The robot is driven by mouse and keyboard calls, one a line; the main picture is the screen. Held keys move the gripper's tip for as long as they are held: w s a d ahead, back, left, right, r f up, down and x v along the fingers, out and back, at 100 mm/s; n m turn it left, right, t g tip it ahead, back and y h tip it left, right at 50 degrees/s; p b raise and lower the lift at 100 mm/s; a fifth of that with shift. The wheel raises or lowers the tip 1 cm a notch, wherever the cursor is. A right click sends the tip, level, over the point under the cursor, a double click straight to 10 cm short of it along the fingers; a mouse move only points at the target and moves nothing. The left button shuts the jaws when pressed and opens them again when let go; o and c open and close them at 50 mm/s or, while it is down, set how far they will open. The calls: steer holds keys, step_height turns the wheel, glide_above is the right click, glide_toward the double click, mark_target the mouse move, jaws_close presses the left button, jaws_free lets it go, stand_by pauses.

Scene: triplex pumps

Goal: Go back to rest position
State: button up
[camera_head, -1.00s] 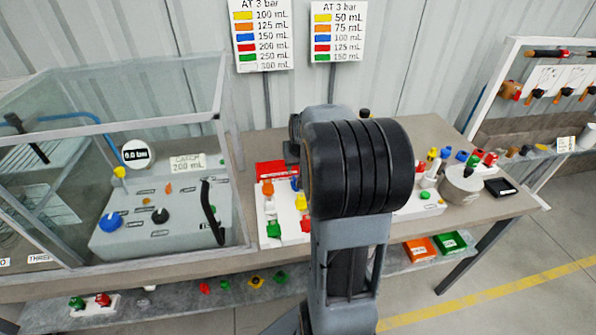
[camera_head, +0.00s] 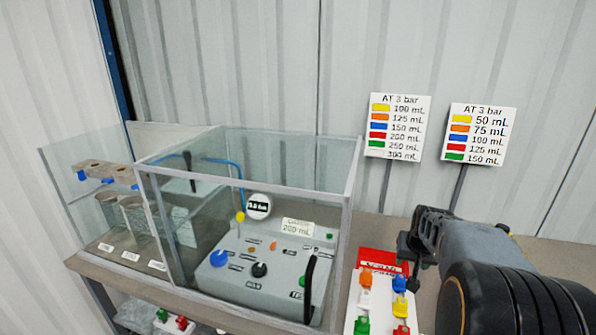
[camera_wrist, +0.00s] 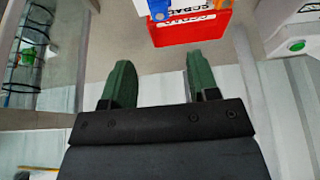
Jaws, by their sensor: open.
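My gripper (camera_wrist: 158,84) shows in the wrist view with its two green fingers apart and nothing between them. In the head view my arm stands at the lower right, and the gripper end (camera_head: 412,250) is dark and partly hidden by my arm. It is above the bench, close to the red sign (camera_head: 384,260) and the white tray of coloured nozzles (camera_head: 350,318).
A glass enclosure (camera_head: 352,190) with a grey control panel (camera_head: 225,285) stands left of my arm. Beakers (camera_head: 140,218) stand at the far left. Two colour charts (camera_head: 397,125) (camera_head: 481,133) rise behind the bench on posts. A corrugated wall (camera_head: 250,70) closes off the back.

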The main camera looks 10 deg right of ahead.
steer(key=s+a+n+y, duration=0.1)
steer(key=s+a+n, duration=0.1)
steer(key=s+a, duration=0.4)
steer(key=s+a+r+n+y, duration=0.1)
steer(key=s+a+n, duration=0.2)
steer(key=s+a, duration=0.4)
steer(key=a, duration=0.8)
steer(key=shift+s+a+r, duration=0.2)
steer(key=shift+s, duration=0.1)
steer(key=shift+c, duration=0.5)
